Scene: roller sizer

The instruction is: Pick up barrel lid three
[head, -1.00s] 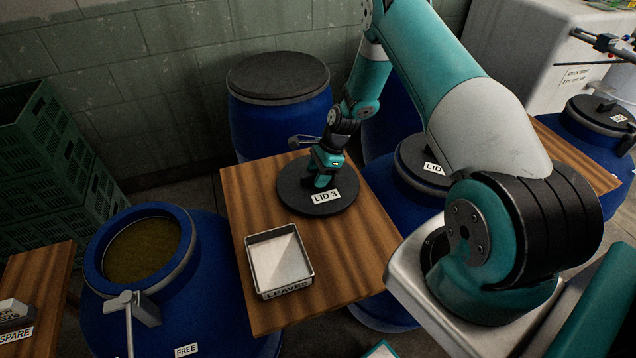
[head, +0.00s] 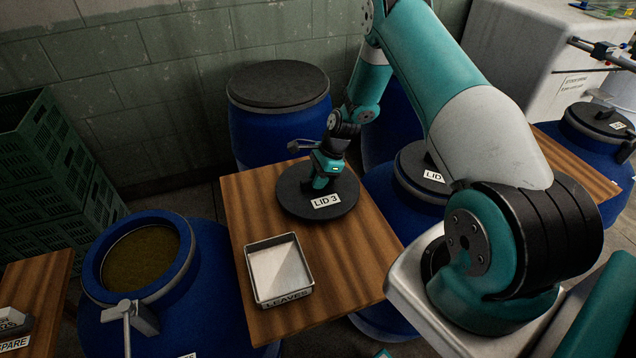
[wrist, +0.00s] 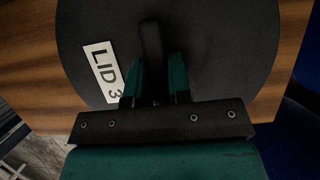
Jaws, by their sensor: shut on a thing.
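Lid 3 (head: 297,204) is a round black disc with a white "LID 3" label, lying on a wooden board (head: 360,258). In the wrist view, lid 3 (wrist: 210,50) fills most of the picture, with a dark bar handle standing at its middle. My gripper (head: 322,178) is over the lid's middle, pointing down. In the wrist view, my gripper's (wrist: 155,95) teal fingers are closed on the handle from both sides. I see no clear gap between the lid and the board. The fingertips are partly hidden in the head view.
A metal tray (head: 249,272) labelled "LEAVES" sits on the board in front of the lid. An open blue barrel (head: 215,290) stands to the left. A covered blue barrel (head: 265,130) stands behind. Another lidded barrel (head: 400,200) is close on the right, partly behind my arm.

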